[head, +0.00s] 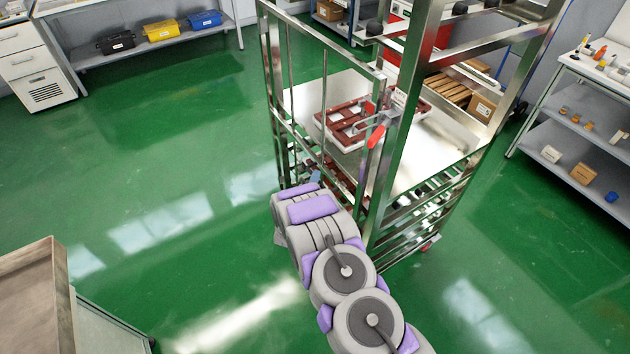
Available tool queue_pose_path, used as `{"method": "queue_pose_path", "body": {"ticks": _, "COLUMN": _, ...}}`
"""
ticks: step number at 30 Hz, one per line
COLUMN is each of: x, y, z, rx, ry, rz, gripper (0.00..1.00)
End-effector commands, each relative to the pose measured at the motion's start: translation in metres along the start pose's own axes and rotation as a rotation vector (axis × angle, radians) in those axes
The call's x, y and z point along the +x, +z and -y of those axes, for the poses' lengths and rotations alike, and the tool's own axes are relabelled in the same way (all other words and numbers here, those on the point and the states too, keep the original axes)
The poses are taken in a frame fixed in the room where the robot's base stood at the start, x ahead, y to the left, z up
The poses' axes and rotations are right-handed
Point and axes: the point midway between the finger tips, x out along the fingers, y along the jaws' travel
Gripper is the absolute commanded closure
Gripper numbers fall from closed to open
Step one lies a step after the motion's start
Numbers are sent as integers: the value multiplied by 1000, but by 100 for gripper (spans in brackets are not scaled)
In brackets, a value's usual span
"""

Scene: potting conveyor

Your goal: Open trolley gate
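The trolley (403,130) is a tall shiny metal rack with shelves, in the middle right of the head view. Its gate (324,95), a metal frame with thin upright bars, stands across the left face, with its near edge close to the front post. A latch with a red handle (376,135) sits at that edge, and the handle hangs tilted downward. My arm reaches up from the bottom right, and its far end lies low beside the gate, below the latch. My gripper is mostly hidden by the arm links; its fingers cannot be made out.
A brown-red tray-like part (345,125) lies on the trolley shelf. A brown-topped cart (38,300) stands at the lower left. A shelf with black, yellow and blue bins (160,30) is at the back left. A white rack (575,140) stands right. Green floor left of the gate is clear.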

Motion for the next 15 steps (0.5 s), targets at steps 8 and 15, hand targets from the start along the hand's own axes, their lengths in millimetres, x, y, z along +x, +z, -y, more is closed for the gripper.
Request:
{"method": "queue_pose_path", "body": {"ticks": 8, "x": 14, "y": 0, "z": -1, "rx": -1, "ry": 0, "rz": -1, "gripper": 62}}
{"method": "queue_pose_path", "body": {"ticks": 15, "x": 14, "y": 0, "z": -1, "rx": -1, "ry": 0, "rz": -1, "gripper": 63}}
